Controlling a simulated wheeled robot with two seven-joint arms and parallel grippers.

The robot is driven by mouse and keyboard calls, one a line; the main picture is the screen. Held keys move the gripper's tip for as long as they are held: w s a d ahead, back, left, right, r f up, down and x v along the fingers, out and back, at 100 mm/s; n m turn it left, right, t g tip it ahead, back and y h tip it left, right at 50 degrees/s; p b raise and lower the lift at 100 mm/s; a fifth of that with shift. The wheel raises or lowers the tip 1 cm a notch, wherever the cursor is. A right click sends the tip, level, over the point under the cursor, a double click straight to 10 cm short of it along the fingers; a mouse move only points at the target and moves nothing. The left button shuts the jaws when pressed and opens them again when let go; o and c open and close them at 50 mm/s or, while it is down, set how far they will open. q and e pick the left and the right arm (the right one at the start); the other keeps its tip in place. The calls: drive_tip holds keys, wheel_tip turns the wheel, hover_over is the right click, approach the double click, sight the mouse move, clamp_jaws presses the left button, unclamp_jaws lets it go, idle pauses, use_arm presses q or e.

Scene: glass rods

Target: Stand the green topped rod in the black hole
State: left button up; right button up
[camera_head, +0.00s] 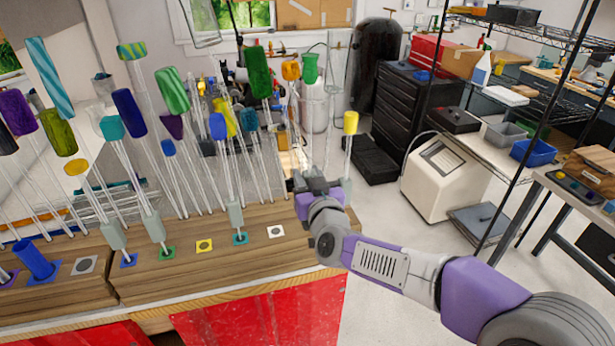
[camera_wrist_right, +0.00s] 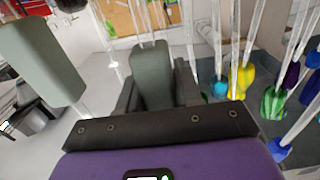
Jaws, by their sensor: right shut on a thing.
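My right gripper (camera_head: 308,182) is shut on the grey sleeve of a clear rod, just beyond the bench's right end. The held sleeve (camera_wrist_right: 152,75) sits between the fingers in the right wrist view. A plain green top (camera_head: 310,68) stands above the gripper in the head view and seems to belong to this rod, but the clear shafts overlap and I cannot be sure. A second pale square with a dark centre (camera_head: 84,265) lies farther left. My left gripper is not in view.
Several clear rods with coloured tops crowd the wooden bench (camera_head: 190,272). A yellow-topped rod (camera_head: 350,122) stands close right of my gripper; a grey sleeve (camera_wrist_right: 40,60) is near in the wrist view.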

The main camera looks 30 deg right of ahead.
drive_tip(key=shift+f+b, duration=1.35)
drive_tip(key=shift+f, duration=0.15)
drive_tip(key=shift+f+b, duration=0.3)
drive_tip(key=o, duration=1.2)
drive_tip(key=v, duration=0.7)
drive_tip(key=shift+s+a, duration=0.1)
drive_tip(key=shift+s, duration=0.25)
